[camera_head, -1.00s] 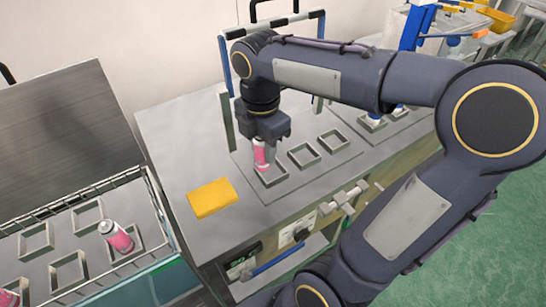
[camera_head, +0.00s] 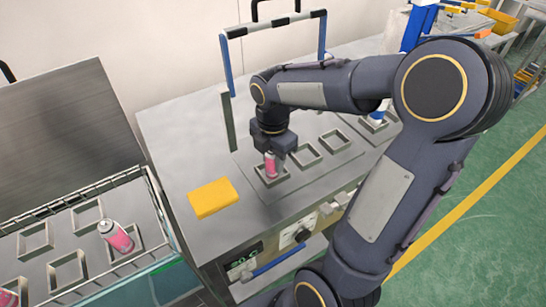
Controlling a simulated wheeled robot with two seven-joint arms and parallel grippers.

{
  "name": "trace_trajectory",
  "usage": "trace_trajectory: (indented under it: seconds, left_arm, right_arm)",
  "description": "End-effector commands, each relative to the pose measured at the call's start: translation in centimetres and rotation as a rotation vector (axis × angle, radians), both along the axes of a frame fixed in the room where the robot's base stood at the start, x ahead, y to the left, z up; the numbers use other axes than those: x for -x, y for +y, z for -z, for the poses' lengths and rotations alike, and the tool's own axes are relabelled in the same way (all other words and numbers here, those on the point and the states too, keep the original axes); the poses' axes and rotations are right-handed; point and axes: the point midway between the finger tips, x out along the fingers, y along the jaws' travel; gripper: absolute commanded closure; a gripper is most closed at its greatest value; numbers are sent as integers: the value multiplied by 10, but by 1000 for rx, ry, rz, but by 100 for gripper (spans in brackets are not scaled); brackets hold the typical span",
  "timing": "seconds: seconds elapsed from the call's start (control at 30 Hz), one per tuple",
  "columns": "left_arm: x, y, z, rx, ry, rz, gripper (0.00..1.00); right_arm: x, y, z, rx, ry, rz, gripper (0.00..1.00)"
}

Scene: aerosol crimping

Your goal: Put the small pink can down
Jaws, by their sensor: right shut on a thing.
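My right gripper (camera_head: 275,153) points down and is shut on a small pink can (camera_head: 271,166). The can is upright, at the leftmost square frame (camera_head: 272,181) of the machine plate; its lower end appears inside or just above that frame. I cannot tell if its base touches the plate. My left gripper is not in view.
Another pink can (camera_head: 116,236) leans in a square frame in the tray at left. A yellow block (camera_head: 213,197) lies on the metal table left of the plate. A blue and black frame (camera_head: 276,26) stands behind. Two square frames (camera_head: 306,156) to the right look empty.

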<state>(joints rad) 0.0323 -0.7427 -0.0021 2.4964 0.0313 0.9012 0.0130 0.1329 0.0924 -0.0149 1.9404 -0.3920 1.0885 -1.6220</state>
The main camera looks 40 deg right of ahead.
Motion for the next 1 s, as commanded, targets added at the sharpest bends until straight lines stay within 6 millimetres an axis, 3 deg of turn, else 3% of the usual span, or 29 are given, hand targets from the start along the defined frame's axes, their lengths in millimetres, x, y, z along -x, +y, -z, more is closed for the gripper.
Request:
trace_trajectory:
  seconds: [0.1, 0.13, 0.3, 0.67, 1.0]
  left_arm:
    - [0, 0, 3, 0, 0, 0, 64]
    - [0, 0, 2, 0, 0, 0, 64]
    - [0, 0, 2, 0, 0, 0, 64]
    - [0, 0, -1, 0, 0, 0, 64]
    - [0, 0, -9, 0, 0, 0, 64]
  right_arm:
    - [0, 0, 4, 0, 0, 0, 93]
    - [0, 0, 3, 0, 0, 0, 66]
    - [0, 0, 3, 0, 0, 0, 47]
    - [-1, 0, -5, 1, -3, 0, 47]
    - [-1, 0, -73, 0, -7, 0, 47]
